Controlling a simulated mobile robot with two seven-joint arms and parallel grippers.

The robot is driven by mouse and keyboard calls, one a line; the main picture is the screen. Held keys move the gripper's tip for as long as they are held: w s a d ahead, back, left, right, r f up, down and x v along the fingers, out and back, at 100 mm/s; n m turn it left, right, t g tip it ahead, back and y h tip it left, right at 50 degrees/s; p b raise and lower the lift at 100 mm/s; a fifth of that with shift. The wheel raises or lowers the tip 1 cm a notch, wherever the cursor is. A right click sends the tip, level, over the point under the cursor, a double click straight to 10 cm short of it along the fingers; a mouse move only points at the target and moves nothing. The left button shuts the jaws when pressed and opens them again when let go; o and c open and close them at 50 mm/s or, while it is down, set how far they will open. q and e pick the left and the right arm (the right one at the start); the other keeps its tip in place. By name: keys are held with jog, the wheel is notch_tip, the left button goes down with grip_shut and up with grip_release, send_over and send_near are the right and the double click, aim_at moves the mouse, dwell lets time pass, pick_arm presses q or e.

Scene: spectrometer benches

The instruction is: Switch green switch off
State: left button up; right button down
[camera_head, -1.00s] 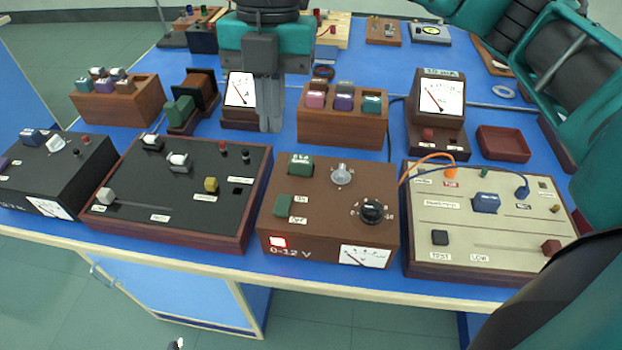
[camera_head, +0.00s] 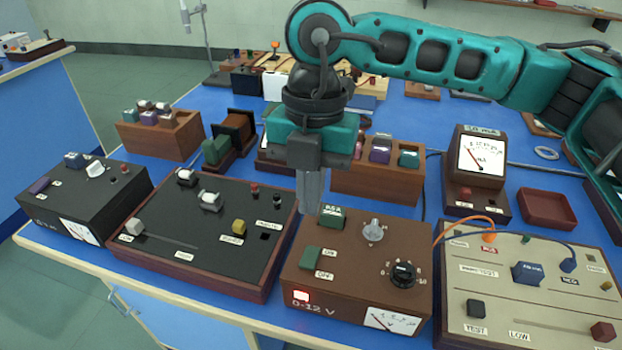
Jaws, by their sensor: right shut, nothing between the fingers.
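The green switch (camera_head: 311,258) is a small green rocker at the left of the top face of the brown 0-12 V box (camera_head: 350,262), between ON and OFF labels. A red lamp (camera_head: 301,296) glows on the box's front. My right gripper (camera_head: 309,208) points down with its fingers together and empty. Its tips show just behind the box's back left corner, above the switch in the picture; their exact height is unclear. My left gripper is not in view.
On the box's top are a green block (camera_head: 332,216), a silver knob (camera_head: 373,229) and a black dial (camera_head: 403,274). A black panel box (camera_head: 200,228) stands close at left. A beige panel (camera_head: 530,285) with cables stands at right.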

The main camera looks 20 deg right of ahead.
aim_at(307, 261)
jog(key=f, duration=0.5)
jog(key=s+f, duration=0.1)
jog(key=f, duration=0.2)
jog(key=shift+a, duration=0.3)
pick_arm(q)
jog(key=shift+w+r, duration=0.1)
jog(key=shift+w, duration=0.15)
pick_arm(e)
jog(key=shift+f, duration=0.65)
